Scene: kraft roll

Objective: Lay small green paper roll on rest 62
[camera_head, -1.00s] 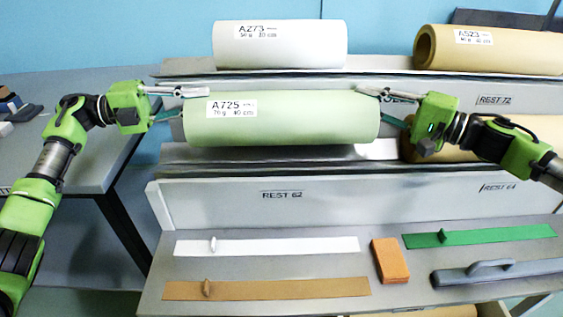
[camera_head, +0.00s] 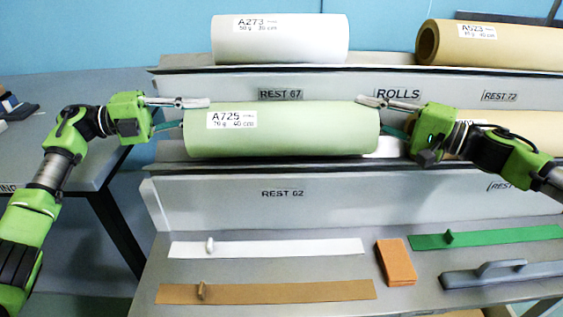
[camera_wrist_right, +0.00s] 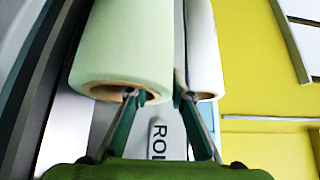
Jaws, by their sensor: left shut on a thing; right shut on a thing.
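The small green paper roll (camera_head: 290,135), labelled A725, lies level above the shelf marked REST 62 (camera_head: 283,193). I cannot tell whether its underside touches the rest. My left gripper (camera_head: 194,112) is shut on its left end and my right gripper (camera_head: 372,114) on its right end. Each has one finger above the roll and the other at the end face. In the right wrist view, one finger of my right gripper (camera_wrist_right: 153,94) is at the core opening of the green roll (camera_wrist_right: 122,45). The far end is hidden there.
A white roll (camera_head: 280,42) lies on the rest above, marked REST 67. Brown rolls (camera_head: 475,45) lie at upper right and, partly behind my right arm, on the lower tier. The front table holds flat strips (camera_head: 270,290), an orange block (camera_head: 395,262) and a grey handled tool (camera_head: 505,274).

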